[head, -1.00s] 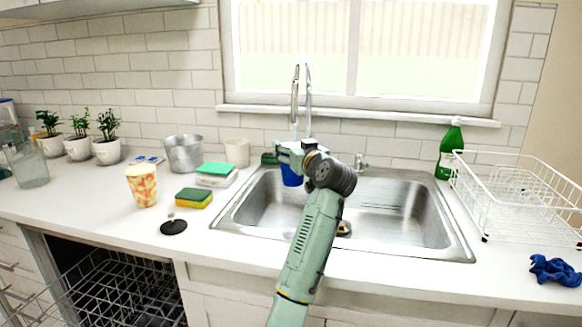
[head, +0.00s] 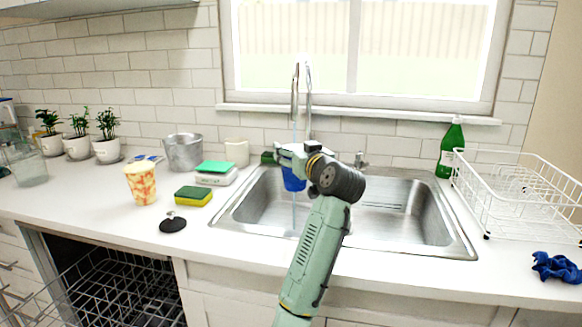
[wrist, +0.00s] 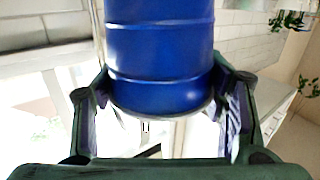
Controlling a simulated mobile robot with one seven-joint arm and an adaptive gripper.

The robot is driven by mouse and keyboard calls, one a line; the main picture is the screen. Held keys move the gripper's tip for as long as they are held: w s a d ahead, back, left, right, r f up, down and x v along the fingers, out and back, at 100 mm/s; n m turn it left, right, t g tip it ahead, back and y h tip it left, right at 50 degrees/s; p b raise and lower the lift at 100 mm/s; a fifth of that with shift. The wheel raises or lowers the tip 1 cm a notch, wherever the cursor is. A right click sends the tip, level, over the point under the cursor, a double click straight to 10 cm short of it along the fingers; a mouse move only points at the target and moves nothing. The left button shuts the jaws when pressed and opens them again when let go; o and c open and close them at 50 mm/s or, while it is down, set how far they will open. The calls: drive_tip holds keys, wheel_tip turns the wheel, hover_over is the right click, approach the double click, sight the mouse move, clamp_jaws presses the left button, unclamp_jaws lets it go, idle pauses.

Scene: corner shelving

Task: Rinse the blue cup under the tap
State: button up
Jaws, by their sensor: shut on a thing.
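The blue cup (head: 293,181) is held over the left part of the sink (head: 372,243), beneath the tap (head: 308,95). My gripper (head: 288,157) is shut on the cup; in the wrist view, the fingers press on both sides of the blue cup (wrist: 160,50). A thin stream of water (head: 294,213) runs from the tap's spout and shows again below the cup, down to the sink floor. My gripper hides the cup's upper part in the head view, so I cannot tell whether water enters it.
Left of the sink are a sponge (head: 193,196), a patterned cup (head: 141,185), a black stopper (head: 173,225) and a metal pot (head: 184,153). A green bottle (head: 451,148), a white dish rack (head: 515,205) and a blue cloth (head: 556,267) are on the right.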

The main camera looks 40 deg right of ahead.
drive_tip(key=s+a+b, duration=0.1)
drive_tip(key=s+a, duration=0.1)
drive_tip(key=s, duration=0.1)
drive_tip(key=shift+a, duration=0.2)
drive_tip(key=shift+r, duration=0.1)
idle(1.2)
drive_tip(key=s+a+r+p, duration=0.2)
drive_tip(key=s+a+r, duration=0.1)
drive_tip(key=s+r, duration=0.1)
idle(0.6)
drive_tip(key=shift+f, duration=0.1)
idle(0.6)
